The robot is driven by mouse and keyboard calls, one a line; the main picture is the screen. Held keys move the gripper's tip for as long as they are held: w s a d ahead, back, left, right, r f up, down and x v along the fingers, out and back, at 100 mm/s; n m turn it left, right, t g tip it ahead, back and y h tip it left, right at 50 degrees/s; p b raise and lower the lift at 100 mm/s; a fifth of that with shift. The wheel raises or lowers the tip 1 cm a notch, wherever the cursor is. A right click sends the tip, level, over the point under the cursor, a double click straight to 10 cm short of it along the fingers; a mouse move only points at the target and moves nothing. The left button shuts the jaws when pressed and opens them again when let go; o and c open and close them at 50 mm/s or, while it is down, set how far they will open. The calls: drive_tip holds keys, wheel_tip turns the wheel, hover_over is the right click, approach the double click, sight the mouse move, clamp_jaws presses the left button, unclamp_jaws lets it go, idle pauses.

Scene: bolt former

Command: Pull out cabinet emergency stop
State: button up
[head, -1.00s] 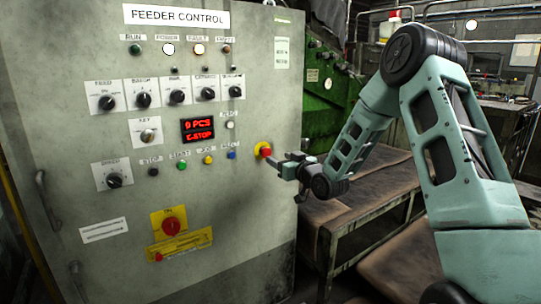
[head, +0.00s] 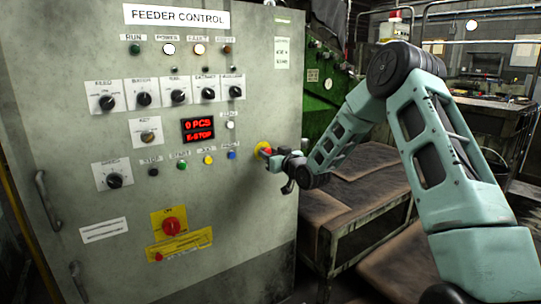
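The cabinet emergency stop is a red button on a yellow round base (head: 262,148) at the right side of the grey feeder control cabinet (head: 250,80). My gripper (head: 271,154) is right at the button, reaching in from the right, and covers part of it. A bit of red shows between the yellow base and the gripper. The fingers are too small and overlapped to tell whether they are open or shut on the button. The red display (head: 198,130) reads "0 PCS" and "E-STOP".
A red rotary main switch (head: 172,226) on a yellow plate sits low on the cabinet. Several knobs and small coloured buttons cover its face, with a blue button (head: 231,155) nearest the gripper. A worn work table (head: 350,205) stands right of the cabinet, below my arm.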

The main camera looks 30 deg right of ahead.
drive_tip(key=shift+s+b, duration=0.3)
drive_tip(key=shift+s, duration=0.2)
drive_tip(key=shift+f, duration=0.1)
drive_tip(key=o, duration=1.1)
drive_tip(key=shift+c, duration=0.2)
drive_tip(key=shift+s, duration=0.1)
drive_tip(key=s, duration=1.7)
drive_tip(key=shift+s+d, duration=0.2)
drive_tip(key=shift+d, duration=0.1)
